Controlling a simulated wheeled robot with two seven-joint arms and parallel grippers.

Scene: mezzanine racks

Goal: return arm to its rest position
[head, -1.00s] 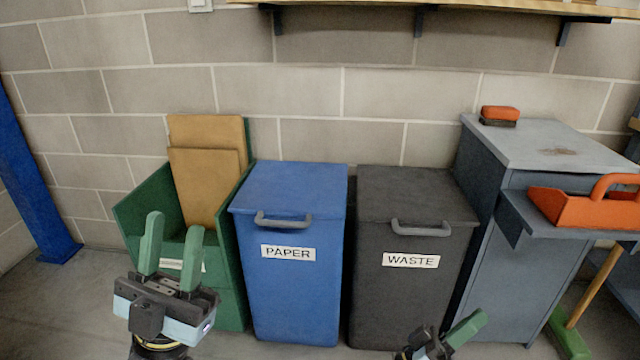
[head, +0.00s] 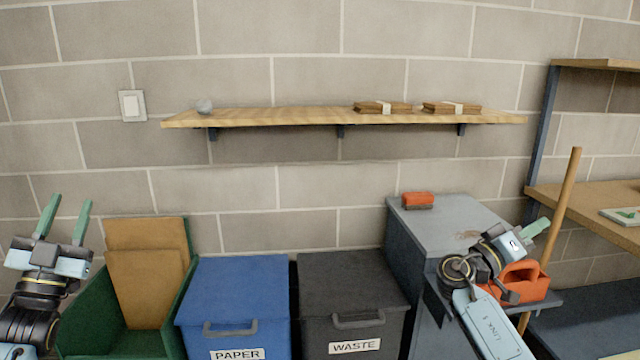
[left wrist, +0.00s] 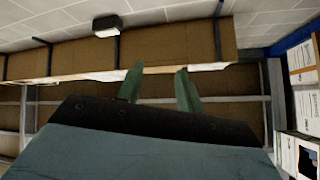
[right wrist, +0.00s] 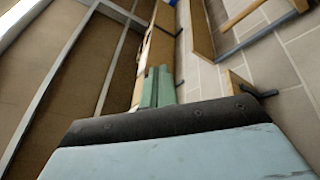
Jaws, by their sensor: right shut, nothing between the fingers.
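My left gripper (head: 62,220) is raised at the far left in the head view, fingers pointing up. Its two green fingers stand apart with nothing between them, as the left wrist view (left wrist: 158,88) also shows. My right gripper (head: 535,232) is at the right in the head view, in front of the grey cabinet and the orange caddy. Its green fingers are together and empty in the right wrist view (right wrist: 158,88). Part of the right arm hides some of the caddy.
A green bin (head: 78,318) with cardboard, a blue PAPER bin (head: 230,290) and a dark WASTE bin (head: 350,280) line the wall. A grey cabinet (head: 450,212) carries an orange-topped brush (head: 418,200). An orange caddy (head: 525,283) sits on its side shelf. A wooden wall shelf (head: 290,117) hangs above.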

